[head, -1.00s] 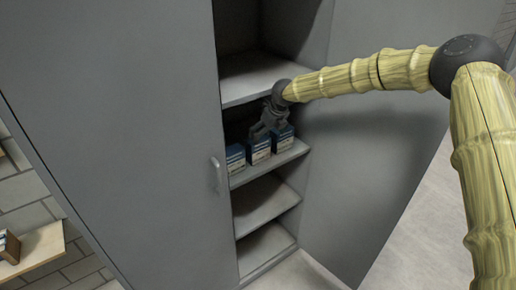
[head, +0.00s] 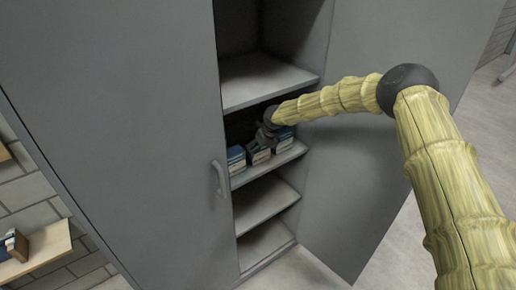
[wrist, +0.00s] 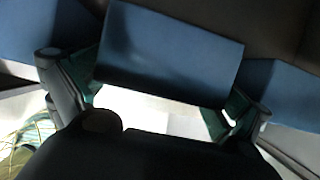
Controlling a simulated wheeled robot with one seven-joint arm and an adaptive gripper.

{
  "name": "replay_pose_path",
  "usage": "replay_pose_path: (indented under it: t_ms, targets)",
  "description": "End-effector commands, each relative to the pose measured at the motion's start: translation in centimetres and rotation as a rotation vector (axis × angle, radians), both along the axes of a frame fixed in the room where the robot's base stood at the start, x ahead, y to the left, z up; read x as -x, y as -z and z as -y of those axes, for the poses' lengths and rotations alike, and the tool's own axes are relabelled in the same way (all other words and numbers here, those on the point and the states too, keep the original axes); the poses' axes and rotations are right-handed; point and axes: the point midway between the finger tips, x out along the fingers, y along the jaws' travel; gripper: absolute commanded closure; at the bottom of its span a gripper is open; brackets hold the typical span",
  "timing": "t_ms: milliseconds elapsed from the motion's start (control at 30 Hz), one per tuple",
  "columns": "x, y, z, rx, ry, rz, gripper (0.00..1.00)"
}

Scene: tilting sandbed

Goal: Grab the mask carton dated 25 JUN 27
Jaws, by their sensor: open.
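Three blue-and-white cartons stand in a row on a cabinet shelf: a left carton (head: 236,158), a middle carton (head: 260,157) and a right carton (head: 285,139). The dates on them are too small to read. My gripper (head: 260,145) is at the middle carton. In the wrist view, the blue top of the middle carton (wrist: 170,50) lies between the two fingers of my open gripper (wrist: 160,105). Neighbouring blue cartons show at the left (wrist: 45,35) and right (wrist: 285,95). I cannot tell whether the fingers touch the carton.
The shelf (head: 270,168) sits inside a grey cabinet, with another shelf (head: 265,82) close above my gripper. The left door (head: 120,130) is shut and the right door (head: 370,170) stands open. A wooden wall shelf (head: 40,250) at the far left holds more boxes.

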Motion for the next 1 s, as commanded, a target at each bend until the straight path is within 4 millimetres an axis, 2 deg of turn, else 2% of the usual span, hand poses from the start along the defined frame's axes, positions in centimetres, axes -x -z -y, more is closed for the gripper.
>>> replay_pose_path:
  t_ms: [300, 500, 833, 1000]
  targets:
    - [-0.1, 0.2, -0.1, -0.001, 0.0, 0.001, 0.02]
    - [-0.1, 0.2, -0.1, -0.001, 0.0, 0.001, 0.38]
    - [-0.1, -0.1, 0.0, -0.001, 0.001, 0.002, 0.4]
    - [-0.1, -1.8, 0.3, -0.003, 0.006, 0.002, 0.4]
